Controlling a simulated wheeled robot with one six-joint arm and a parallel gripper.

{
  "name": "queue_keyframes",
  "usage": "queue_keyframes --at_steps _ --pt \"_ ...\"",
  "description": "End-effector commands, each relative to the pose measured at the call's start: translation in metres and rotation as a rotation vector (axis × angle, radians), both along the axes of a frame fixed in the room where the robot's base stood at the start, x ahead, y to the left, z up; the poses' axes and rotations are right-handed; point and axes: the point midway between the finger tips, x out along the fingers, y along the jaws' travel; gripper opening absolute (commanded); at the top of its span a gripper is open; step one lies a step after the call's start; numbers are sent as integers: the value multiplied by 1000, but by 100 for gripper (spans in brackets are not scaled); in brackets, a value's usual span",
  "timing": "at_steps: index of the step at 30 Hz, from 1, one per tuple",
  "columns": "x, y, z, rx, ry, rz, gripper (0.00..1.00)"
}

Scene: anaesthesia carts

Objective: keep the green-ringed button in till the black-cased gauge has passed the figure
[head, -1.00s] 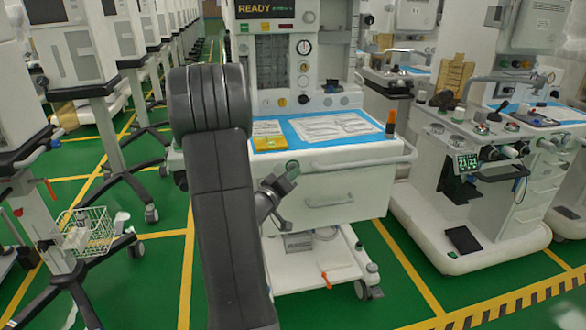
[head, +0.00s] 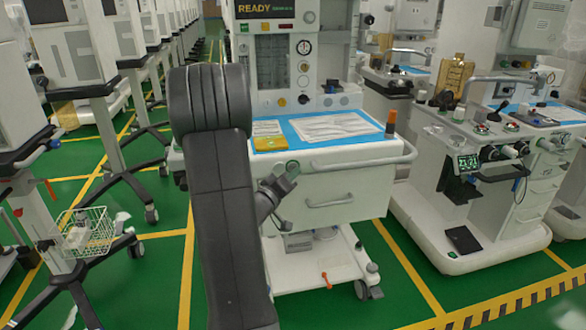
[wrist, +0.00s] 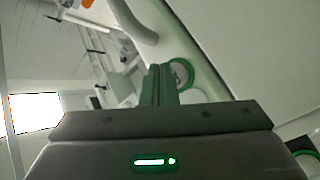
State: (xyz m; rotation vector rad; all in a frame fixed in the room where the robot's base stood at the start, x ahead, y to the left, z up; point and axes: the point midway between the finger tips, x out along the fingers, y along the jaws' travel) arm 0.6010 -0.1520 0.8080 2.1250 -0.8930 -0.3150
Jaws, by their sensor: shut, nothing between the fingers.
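My gripper (wrist: 158,82) is shut and empty, its two green-tinted fingers together in the wrist view. A round button with a green ring (wrist: 185,68) shows just right of the fingertips, partly hidden by them. I cannot tell whether the fingers touch it or whether it is pushed in. In the head view my gripper (head: 291,169) is at the front edge of the middle cart's worktop, and the button cannot be made out there.
The middle cart has a blue mat (head: 290,140) with papers, a yellow pad (head: 268,143) and an orange-topped cylinder (head: 390,124). A front rail (head: 360,162) curves around the worktop. Another cart (head: 470,170) stands right; a wire basket (head: 85,232) is left. Green floor lies between.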

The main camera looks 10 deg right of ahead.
Motion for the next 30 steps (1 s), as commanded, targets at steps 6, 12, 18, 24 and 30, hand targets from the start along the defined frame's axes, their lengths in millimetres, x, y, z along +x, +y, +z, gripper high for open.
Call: queue_keyframes --at_steps 6,12,18,24,30 --pt "3 0 1 0 0 0 0" --pt "9 0 0 0 1 1 0" --pt "8 0 0 0 0 0 0" --pt "9 0 0 0 0 0 0" --pt "12 0 0 0 0 0 0"
